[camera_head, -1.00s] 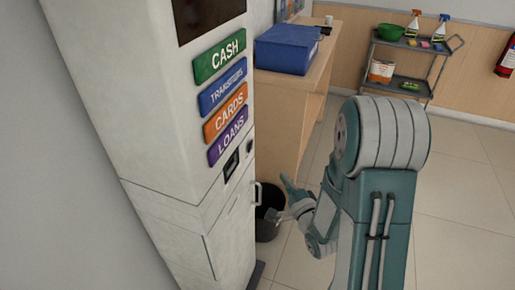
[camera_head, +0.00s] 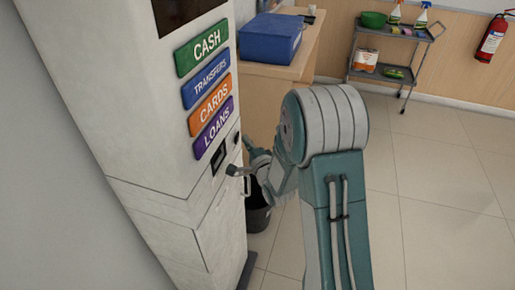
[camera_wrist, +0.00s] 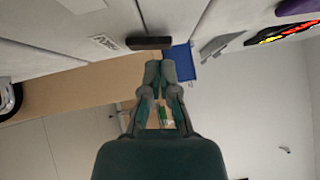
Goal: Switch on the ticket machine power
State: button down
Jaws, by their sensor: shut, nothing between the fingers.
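The ticket machine (camera_head: 165,150) is a tall white cabinet on the left of the head view, with CASH, TRANSFERS, CARDS and LOANS signs. A small dark fitting (camera_head: 237,138) sits on its front beside the LOANS sign, right of a dark slot (camera_head: 218,158).
A pale handle (camera_head: 239,178) sticks out below the slot. A dark bin (camera_head: 257,217) stands beside the machine's base. A wooden counter with a blue crate (camera_head: 270,38) is behind. A trolley (camera_head: 390,76) stands at the back; the floor on the right is clear.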

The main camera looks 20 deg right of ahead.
jog(key=shift+w+a, duration=0.2)
jog(key=shift+a, duration=0.15)
jog(key=shift+r, duration=0.1)
jog(key=shift+w+a+r+n+g, duration=0.2)
jog(key=shift+r+n+g, duration=0.1)
jog(key=shift+n+g, duration=0.3)
jog(key=shift+a, duration=0.1)
